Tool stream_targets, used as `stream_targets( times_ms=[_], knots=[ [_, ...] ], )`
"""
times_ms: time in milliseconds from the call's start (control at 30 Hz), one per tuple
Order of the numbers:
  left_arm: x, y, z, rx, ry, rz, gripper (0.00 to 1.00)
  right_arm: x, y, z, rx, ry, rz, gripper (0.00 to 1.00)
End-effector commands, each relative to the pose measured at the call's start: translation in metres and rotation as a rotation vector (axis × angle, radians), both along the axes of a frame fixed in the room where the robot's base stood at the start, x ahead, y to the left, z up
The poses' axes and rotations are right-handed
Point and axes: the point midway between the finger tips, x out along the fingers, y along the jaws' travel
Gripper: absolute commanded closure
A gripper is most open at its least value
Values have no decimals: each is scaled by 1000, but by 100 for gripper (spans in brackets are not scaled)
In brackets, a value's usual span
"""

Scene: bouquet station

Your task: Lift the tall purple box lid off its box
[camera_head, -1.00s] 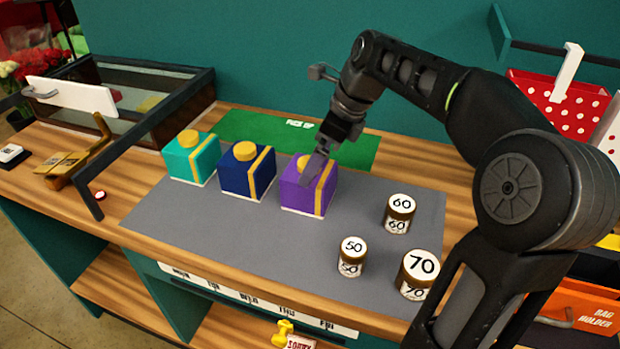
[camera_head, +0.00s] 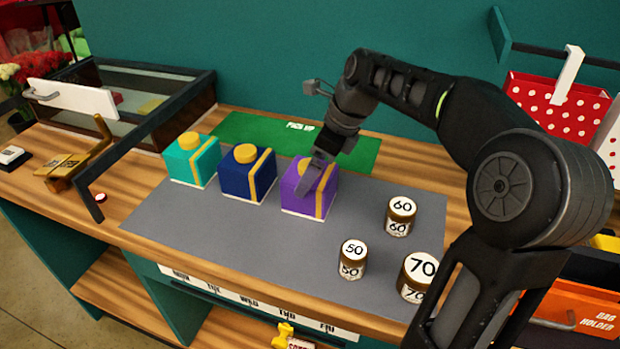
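The tall purple box (camera_head: 291,192) with a yellow band stands at the right end of a row of three boxes on the grey mat. Its yellow knob (camera_head: 303,161) shows partly behind my gripper finger. My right gripper (camera_head: 308,181) comes down from the upper right at the top of the purple box. One finger crosses in front of the knob and upper front face. The other finger is mostly hidden, so its opening and any contact with the knob are unclear. The lid seam is not clear, and the box looks seated on the mat. My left gripper is not in view.
A dark blue box (camera_head: 236,185) and a teal box (camera_head: 181,168) stand to the left. Jars marked 60 (camera_head: 400,216), 50 (camera_head: 352,260) and 70 (camera_head: 416,278) stand to the right. The grey mat (camera_head: 250,235) is clear in front.

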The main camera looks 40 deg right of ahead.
Motion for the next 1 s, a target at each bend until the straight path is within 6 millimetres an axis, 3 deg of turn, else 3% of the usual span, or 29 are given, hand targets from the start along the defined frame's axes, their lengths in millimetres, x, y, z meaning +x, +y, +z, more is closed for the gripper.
stream_targets(
  times_ms=[400,1000],
  knots=[
    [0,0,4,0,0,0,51,15,11,-45,2,2,1,0],
    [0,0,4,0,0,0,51,16,11,-47,1,1,0,0]
  ],
)
